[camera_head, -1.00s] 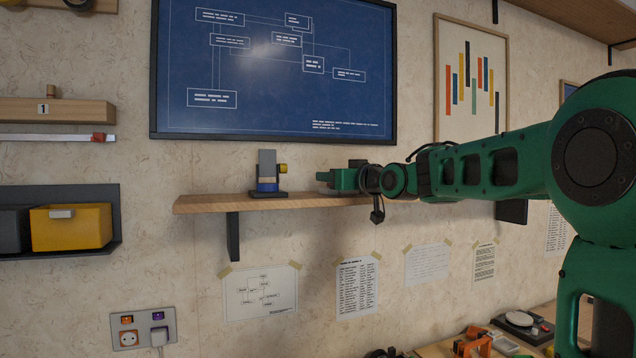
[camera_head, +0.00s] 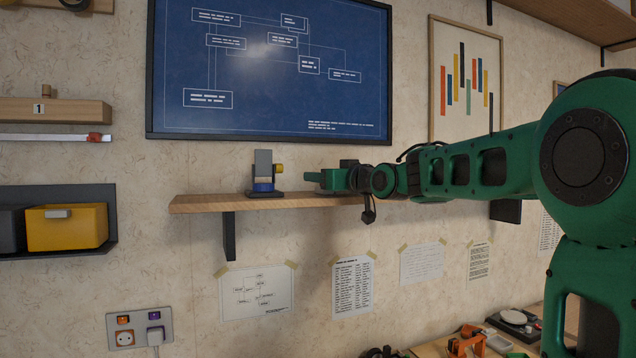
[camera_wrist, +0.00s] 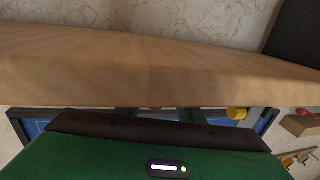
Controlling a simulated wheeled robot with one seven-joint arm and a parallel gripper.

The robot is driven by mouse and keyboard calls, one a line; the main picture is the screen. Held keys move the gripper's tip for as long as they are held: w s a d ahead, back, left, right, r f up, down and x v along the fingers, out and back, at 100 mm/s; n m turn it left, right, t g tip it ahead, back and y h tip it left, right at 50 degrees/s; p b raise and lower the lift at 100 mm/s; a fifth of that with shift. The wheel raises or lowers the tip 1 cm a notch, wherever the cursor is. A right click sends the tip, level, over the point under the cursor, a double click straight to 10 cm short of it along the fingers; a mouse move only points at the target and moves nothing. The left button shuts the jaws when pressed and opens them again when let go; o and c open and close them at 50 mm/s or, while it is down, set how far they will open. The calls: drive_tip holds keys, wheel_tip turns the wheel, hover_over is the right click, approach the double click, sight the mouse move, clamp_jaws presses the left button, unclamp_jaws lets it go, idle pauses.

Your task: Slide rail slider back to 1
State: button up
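The rail slider appears to be the small red piece (camera_head: 96,137) at the right end of a pale horizontal rail (camera_head: 45,137) at the far left of the head view. A wooden block with a "1" label (camera_head: 38,108) is mounted just above the rail. My gripper (camera_head: 312,177) is over the wooden shelf, well to the right of the red piece, and points left. In the wrist view, green finger parts (camera_wrist: 158,115) show past the dark gripper edge, partly hidden. I cannot tell how far apart they are.
The wooden shelf (camera_head: 210,203) lies under my gripper and fills the upper wrist view. A yellow bin (camera_head: 67,228) sits below the rail. A blue board (camera_head: 270,70) hangs above.

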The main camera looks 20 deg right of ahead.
drive_tip(key=s, duration=0.3)
drive_tip(key=s+d, duration=0.1)
drive_tip(key=s, duration=0.6)
drive_tip(key=shift+s+d, duration=0.1)
drive_tip(key=shift+d, duration=0.3)
